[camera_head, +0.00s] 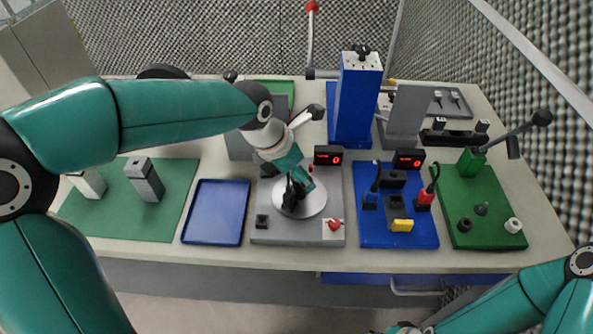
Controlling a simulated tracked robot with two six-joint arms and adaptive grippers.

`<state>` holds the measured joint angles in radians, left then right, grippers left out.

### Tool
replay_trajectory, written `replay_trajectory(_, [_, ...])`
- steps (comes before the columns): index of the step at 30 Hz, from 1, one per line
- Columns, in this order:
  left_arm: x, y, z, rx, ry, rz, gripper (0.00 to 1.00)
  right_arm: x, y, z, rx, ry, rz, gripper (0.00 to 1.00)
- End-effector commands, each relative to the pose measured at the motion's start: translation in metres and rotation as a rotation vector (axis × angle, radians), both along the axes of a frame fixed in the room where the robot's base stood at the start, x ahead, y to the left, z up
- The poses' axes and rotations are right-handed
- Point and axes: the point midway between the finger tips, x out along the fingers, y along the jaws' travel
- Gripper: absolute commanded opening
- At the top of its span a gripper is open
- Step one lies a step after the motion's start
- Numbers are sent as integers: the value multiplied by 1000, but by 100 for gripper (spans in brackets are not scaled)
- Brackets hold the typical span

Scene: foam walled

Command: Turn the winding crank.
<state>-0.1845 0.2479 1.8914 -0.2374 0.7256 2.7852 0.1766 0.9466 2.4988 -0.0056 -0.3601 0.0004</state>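My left arm reaches in from the left over the table. Its dark gripper (293,194) points down at the middle of a round pale disc (313,203) on a grey station plate (268,232). The gripper hides the disc's centre, so I cannot tell whether its fingers are open or closed on anything. A crank-like arm with a black knob (542,118) rises from a green block (471,162) on the green board at the right; no gripper is near it. I cannot tell which part is the winding crank. My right arm shows at the bottom right; its gripper is out of view.
A blue tray (217,212) lies empty left of the station. Grey blocks (146,180) stand on a green mat (118,220). A blue board (375,236) with plugs and a green board (470,235) lie to the right. A tall blue tower (357,100) stands behind.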

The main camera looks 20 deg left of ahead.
Motion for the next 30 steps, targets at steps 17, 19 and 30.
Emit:
replay_trajectory(17, [0, 1, 1, 1, 1, -3, 6, 0, 0, 0, 0, 0, 0, 51])
replay_trajectory(19, [0, 0, 1, 1, 0, -7, 6, 0, 0, 1, 0, 0, 0, 51])
replay_trajectory(30, [0, 1, 1, 1, 2, -94, 6, 0, 0, 7, 0, 0, 0, 51])
